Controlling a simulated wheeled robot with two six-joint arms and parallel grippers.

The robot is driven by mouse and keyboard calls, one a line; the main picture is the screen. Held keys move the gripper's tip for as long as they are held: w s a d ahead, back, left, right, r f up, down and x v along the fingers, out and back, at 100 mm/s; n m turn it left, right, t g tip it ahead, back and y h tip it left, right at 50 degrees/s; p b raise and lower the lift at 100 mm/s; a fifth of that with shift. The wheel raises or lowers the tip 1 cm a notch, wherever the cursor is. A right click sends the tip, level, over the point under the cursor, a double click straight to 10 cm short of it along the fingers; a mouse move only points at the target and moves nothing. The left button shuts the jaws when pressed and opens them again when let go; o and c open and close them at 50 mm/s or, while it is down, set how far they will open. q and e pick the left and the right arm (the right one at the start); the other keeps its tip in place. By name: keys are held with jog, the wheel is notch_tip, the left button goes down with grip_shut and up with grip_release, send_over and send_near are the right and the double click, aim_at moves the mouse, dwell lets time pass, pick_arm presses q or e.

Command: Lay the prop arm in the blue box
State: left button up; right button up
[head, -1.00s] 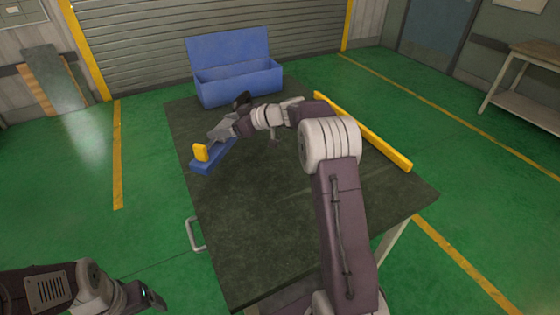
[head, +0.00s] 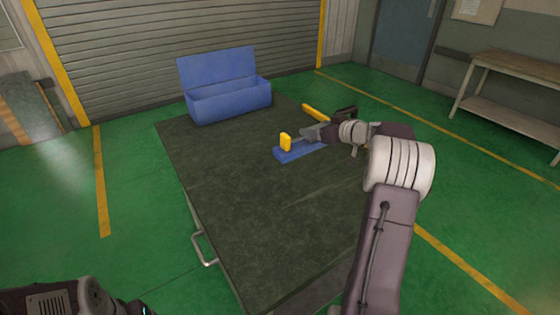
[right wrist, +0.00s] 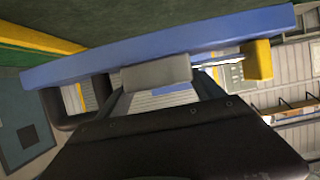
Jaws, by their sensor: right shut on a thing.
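A long blue bar with a yellow block at one end, seemingly the prop arm (head: 286,155), is in my right gripper (head: 312,135). The gripper is shut on it, over the right half of the table. In the right wrist view the blue bar (right wrist: 100,65) runs across the fingers, with its yellow block at the right. Its gap to the table top is hard to judge. The blue box (head: 232,104) stands at the table's far end, lid raised, left of and beyond my gripper. Its floor is hidden. My left gripper (head: 142,309) barely shows at the bottom edge; its jaws are unclear.
The dark table top (head: 240,190) is clear between the bar and the box and toward the near edge. A yellow bar (head: 315,114) lies along the table's right side, partly behind my right arm. A metal handle (head: 203,250) sticks out at the left side.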

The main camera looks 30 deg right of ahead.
jog(key=shift+w+a+f, duration=1.2)
jog(key=shift+w+f, duration=0.05)
jog(key=shift+f, duration=0.45)
jog(key=shift+w+a+f, duration=1.2)
jog(key=shift+w+f, duration=0.1)
jog(key=shift+f, duration=0.4)
jog(key=shift+w+a+f, duration=1.2)
jog(key=shift+w+f, duration=0.05)
jog(key=shift+f, duration=0.45)
jog(key=shift+f+b, duration=0.1)
jog(key=shift+b, duration=0.45)
jog(key=o, duration=2.1)
jog(key=shift+s, duration=0.1)
